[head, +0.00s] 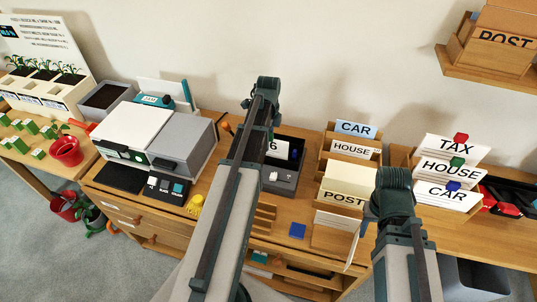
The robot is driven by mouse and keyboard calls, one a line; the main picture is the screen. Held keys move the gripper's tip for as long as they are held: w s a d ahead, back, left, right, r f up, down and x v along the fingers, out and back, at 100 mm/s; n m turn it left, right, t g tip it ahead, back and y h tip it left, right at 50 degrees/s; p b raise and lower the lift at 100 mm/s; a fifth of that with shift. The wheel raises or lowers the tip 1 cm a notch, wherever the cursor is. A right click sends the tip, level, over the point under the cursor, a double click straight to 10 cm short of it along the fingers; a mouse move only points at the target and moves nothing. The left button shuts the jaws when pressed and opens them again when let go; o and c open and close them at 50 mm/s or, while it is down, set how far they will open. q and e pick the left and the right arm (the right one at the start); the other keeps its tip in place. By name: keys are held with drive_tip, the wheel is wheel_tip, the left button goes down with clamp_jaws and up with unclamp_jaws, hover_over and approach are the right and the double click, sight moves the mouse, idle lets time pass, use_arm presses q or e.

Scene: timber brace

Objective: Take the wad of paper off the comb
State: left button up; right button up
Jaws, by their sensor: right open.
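My right gripper (368,214) shows only in part, as a grey-blue piece beside my right arm's dark joint, close to the right side of the POST letter rack; it is open. My left arm rises through the middle of the head view, and its gripper does not show. A ribbed wooden piece (264,217) on the desk, just right of my left arm, may be the comb; I cannot be sure. I cannot make out a wad of paper; my left arm hides part of the desk there.
A wooden rack (327,234) with CAR, HOUSE and POST cards stands on the desk. A blue block (297,230) lies left of it. A grey and white machine (185,139) stands left. TAX, HOUSE and CAR cards (450,170) stand right. A wall shelf (470,75) hangs upper right.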

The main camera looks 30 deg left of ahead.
use_arm(q)
drive_tip(key=shift+f, duration=0.65)
drive_tip(key=shift+r, duration=0.1)
use_arm(e)
drive_tip(key=shift+f, duration=0.5)
use_arm(q)
clamp_jaws()
wheel_tip(320, 180, up, 10)
drive_tip(key=p, duration=1)
drive_tip(key=shift+r, duration=0.1)
use_arm(e)
wheel_tip(320, 180, up, 10)
